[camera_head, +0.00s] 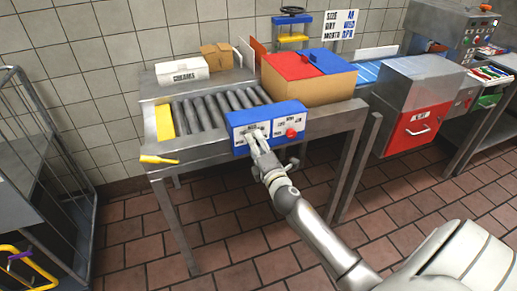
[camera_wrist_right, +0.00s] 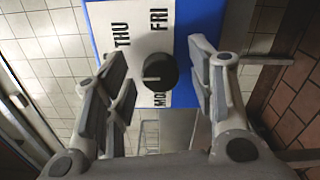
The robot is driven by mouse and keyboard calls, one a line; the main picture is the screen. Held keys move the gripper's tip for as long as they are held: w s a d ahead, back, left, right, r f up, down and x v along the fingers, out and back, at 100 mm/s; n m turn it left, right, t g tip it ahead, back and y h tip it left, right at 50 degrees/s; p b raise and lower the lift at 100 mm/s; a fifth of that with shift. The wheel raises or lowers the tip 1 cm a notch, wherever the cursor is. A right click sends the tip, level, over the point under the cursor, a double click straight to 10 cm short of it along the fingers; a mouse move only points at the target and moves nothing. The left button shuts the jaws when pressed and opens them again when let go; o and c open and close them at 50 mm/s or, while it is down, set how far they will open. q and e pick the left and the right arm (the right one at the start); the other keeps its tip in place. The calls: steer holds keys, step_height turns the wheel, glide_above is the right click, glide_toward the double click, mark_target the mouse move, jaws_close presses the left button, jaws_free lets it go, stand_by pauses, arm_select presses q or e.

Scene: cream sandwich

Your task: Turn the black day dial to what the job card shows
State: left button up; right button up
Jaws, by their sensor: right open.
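The blue control box (camera_head: 238,121) is on the front of the roller table, with white dial panels and a red knob (camera_head: 291,133). The black day dial (camera_wrist_right: 153,72) is in the right wrist view on a white panel with THU, FRI and a partly hidden MON label. A pale mark shows on the dial; which day it points to is unclear. My right gripper (camera_wrist_right: 160,85) is open, with a finger on each side of the dial, and no contact is visible. It also shows at the box in the head view (camera_head: 258,143). My left gripper is out of view.
A cardboard box with red and blue flaps (camera_head: 310,84) stands on the table right of the rollers (camera_head: 215,107). A yellow-handled tool (camera_head: 158,159) juts from the table's left front corner. A wire cage trolley (camera_head: 45,165) stands at left. The tiled floor in front is clear.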

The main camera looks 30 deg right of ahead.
steer(key=v, duration=1.2)
steer(key=s+a+f+m+g+y, duration=0.1)
steer(key=s+a+f+m+g, duration=0.2)
steer(key=f, duration=0.9)
steer(key=s+a+f+m+g+y, duration=0.1)
steer(key=s+f+m+g, duration=0.3)
steer(key=f, duration=0.8)
steer(key=s+a+f+m+g+y, duration=0.15)
steer(key=s+f, duration=0.35)
steer(key=f, duration=0.7)
steer(key=s+a+f+m+g, duration=0.2)
steer(key=s+f, duration=0.3)
steer(key=s, duration=0.4)
steer(key=s+a+f+m+g+p, duration=0.1)
steer(key=s+a+f+m+g, duration=0.1)
steer(key=s+f, duration=0.4)
steer(key=s+a+f+m+g, duration=0.2)
steer(key=s+f+g, duration=0.2)
steer(key=s, duration=1)
step_height(320, 180, down, 2)
steer(key=shift+s+f+m+y, duration=0.1)
steer(key=shift+s+m+y, duration=0.1)
steer(key=shift+m+y, duration=0.2)
